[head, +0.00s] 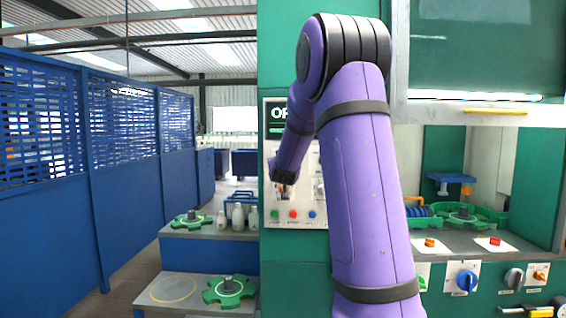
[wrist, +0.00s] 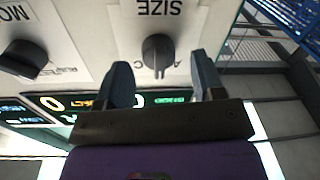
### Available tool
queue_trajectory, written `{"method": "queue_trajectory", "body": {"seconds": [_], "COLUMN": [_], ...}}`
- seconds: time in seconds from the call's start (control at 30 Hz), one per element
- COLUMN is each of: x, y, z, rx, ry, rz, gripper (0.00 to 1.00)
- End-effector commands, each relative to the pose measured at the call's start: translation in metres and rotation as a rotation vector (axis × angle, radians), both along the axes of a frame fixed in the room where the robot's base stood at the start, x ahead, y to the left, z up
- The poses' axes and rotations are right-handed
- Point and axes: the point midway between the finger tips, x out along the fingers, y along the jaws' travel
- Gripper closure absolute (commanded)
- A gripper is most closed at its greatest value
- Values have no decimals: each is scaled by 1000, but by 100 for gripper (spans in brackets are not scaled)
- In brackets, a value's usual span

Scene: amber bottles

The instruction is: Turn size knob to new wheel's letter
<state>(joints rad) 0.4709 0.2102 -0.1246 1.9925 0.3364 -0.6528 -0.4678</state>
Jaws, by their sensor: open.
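The dark round size knob (wrist: 157,52) sits on a pale panel under the upside-down word SIZE in the wrist view. Its pale pointer line points down in that picture. Small letters beside it are partly legible; I cannot tell which one the pointer marks. My gripper (wrist: 160,64) is open, with one finger on each side of the knob; I cannot tell whether either touches it. In the head view my arm hides the size knob. Green gear-shaped wheels show on the lower stand (head: 230,291), on the upper stand (head: 191,219) and in the machine bay (head: 462,214).
A second dark knob (wrist: 22,62), with a partly cut-off label, is left of the size knob in the wrist view. Lit displays (wrist: 108,101) lie by the fingers. Pale bottles (head: 238,214) stand on the upper stand. A blue fence (head: 90,190) borders the clear aisle at left.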

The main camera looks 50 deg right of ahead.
Motion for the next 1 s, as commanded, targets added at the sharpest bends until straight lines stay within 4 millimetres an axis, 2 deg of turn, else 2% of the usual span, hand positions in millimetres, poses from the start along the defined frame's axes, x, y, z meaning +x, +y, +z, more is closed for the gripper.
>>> {"method": "queue_trajectory", "body": {"seconds": [0.2, 0.47, 0.5, 0.7, 1.0], "x": [10, 11, 11, 11, 12], "y": [-11, -12, -12, -11, -11], "z": [0, 0, 0, 0, 0], "rx": [-1, 0, 0, 0, -18], "ry": [-1, 0, 0, 0, 20], "rz": [0, 0, 0, 0, 1], "gripper": [38, 38, 40, 86, 87]}}
